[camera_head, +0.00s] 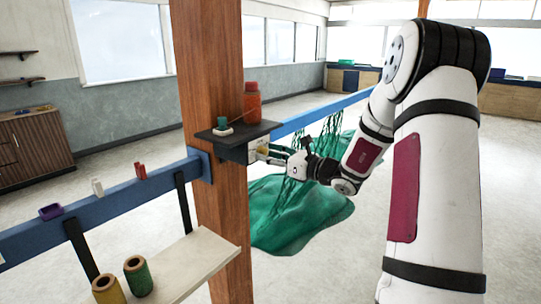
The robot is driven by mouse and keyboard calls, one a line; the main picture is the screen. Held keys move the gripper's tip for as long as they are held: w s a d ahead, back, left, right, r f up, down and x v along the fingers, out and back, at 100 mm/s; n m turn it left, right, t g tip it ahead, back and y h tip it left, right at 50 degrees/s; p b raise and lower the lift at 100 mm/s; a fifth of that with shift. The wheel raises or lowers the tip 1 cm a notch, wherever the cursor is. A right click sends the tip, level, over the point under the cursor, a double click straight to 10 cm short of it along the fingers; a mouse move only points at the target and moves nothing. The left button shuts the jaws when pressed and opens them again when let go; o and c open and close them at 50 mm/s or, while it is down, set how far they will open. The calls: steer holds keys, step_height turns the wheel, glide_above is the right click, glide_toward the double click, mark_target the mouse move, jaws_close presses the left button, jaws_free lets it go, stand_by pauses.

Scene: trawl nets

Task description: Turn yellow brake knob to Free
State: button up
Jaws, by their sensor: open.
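My gripper (263,155) is at the middle of the view, reaching left toward the wooden post. Its fingertips are close to a dark box (232,153) fixed to the post under a small black shelf. A pale plate with a yellowish patch (256,145) shows on the box's right face, just by the fingertips. The yellow brake knob cannot be made out clearly; it is small and partly hidden by the fingers. I cannot tell whether the fingers touch it, or which way the knob points. My gripper is open.
The wooden post (213,60) and blue rail (120,200) stand left. Green netting (290,215) hangs and lies below and behind my gripper.

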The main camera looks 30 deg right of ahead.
steer(key=shift+c, duration=0.3)
jaws_close()
